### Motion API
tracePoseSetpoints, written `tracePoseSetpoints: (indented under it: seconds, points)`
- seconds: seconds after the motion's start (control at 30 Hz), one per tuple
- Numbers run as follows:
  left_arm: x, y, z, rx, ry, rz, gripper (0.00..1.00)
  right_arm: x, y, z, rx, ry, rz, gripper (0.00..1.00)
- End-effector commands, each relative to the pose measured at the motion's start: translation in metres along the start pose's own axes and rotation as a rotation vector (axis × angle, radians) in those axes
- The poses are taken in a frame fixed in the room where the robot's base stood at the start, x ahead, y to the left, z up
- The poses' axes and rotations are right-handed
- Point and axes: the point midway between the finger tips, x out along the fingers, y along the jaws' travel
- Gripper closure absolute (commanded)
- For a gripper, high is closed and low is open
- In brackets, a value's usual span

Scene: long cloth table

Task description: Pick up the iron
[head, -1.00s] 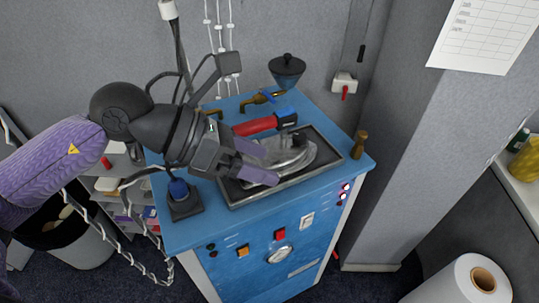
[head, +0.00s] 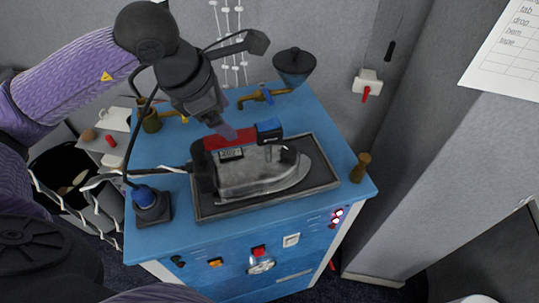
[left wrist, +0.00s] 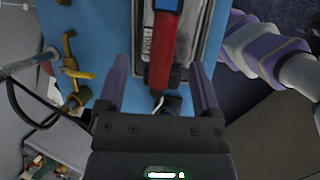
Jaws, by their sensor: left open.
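The iron (head: 262,172) has a grey metal body and a red handle (head: 228,139) with a blue-and-black end. It rests on a dark framed tray (head: 325,178) on top of the blue cabinet. My left gripper (head: 226,131) points down at the handle from above in the head view. In the left wrist view my left gripper (left wrist: 158,66) is open, with the red handle (left wrist: 161,45) lying between its two purple fingers. Gaps show on both sides, and no grip is visible. My right gripper is not in view.
A blue-black knob device (head: 148,203) stands at the cabinet's left front. A dark funnel (head: 294,66) and brass taps (head: 262,96) are at the back. A small brass peg (head: 361,167) is at the right edge. A cord runs left from the iron.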

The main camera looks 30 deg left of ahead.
Motion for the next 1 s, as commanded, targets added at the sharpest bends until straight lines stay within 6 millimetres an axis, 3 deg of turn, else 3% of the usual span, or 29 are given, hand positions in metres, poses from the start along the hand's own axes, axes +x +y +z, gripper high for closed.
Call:
tracePoseSetpoints:
  seconds: [0.4, 0.67, 0.77, 1.0]
  points:
    - [0.075, -0.002, 0.006, -0.002, -0.002, -0.004, 0.17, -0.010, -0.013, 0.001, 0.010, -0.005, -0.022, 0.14]
    - [0.083, -0.002, 0.005, 0.000, -0.001, 0.000, 0.17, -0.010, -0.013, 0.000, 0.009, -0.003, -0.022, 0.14]
    - [0.083, -0.002, 0.005, 0.000, -0.001, 0.000, 0.34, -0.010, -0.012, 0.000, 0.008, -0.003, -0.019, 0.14]
    - [0.082, -0.002, 0.005, 0.000, -0.001, -0.001, 0.85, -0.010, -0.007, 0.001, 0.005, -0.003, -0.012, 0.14]
